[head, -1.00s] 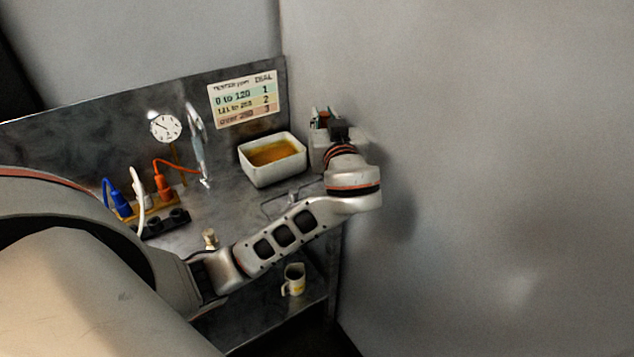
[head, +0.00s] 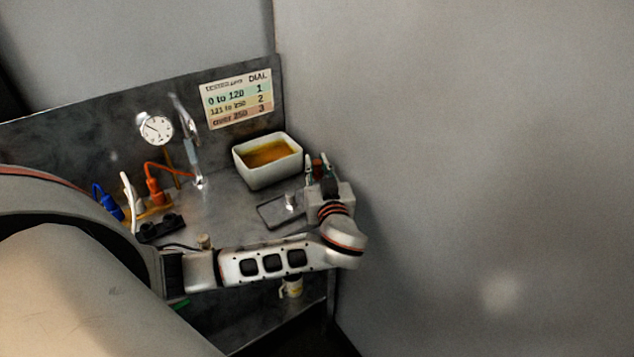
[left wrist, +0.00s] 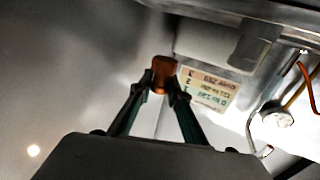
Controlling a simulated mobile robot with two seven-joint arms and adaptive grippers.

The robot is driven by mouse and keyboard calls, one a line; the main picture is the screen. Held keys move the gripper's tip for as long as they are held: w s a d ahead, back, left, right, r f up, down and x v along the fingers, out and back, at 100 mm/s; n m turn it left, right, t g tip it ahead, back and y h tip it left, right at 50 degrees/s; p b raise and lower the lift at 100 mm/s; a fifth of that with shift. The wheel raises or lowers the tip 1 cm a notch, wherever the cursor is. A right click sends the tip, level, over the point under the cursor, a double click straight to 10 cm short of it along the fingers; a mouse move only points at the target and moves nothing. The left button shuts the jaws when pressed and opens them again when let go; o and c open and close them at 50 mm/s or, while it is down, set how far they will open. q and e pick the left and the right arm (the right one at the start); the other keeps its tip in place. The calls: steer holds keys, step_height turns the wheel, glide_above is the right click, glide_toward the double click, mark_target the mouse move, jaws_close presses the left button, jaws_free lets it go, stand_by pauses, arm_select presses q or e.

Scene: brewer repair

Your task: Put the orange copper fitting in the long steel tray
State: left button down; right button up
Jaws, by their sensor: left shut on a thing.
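The orange copper fitting (left wrist: 163,72) is held between the two fingertips of my left gripper (left wrist: 160,88) in the left wrist view. In the head view, my left gripper (head: 316,168) is at the right end of the bench, to the right of the white basin and beyond the tray's right side. The fitting is too small to make out clearly there. A shallow grey tray (head: 263,214), likely the long steel tray, lies on the bench left of the gripper, with a small bright piece (head: 291,200) at it. My right gripper is not seen.
A white basin (head: 243,166) with amber liquid stands behind the tray. A dial gauge (head: 156,129), a metal spout and coloured plugs (head: 155,190) are to the left. A mug (head: 291,288) is on the lower shelf. A grey wall is close on the right.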

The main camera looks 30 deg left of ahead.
arm_select(q)
steer(key=shift+f, duration=0.8)
step_height(320, 180, down, 4)
steer(key=shift+f, duration=0.15)
steer(key=shift+f, duration=0.15)
steer(key=c, duration=1.9)
jaws_free()
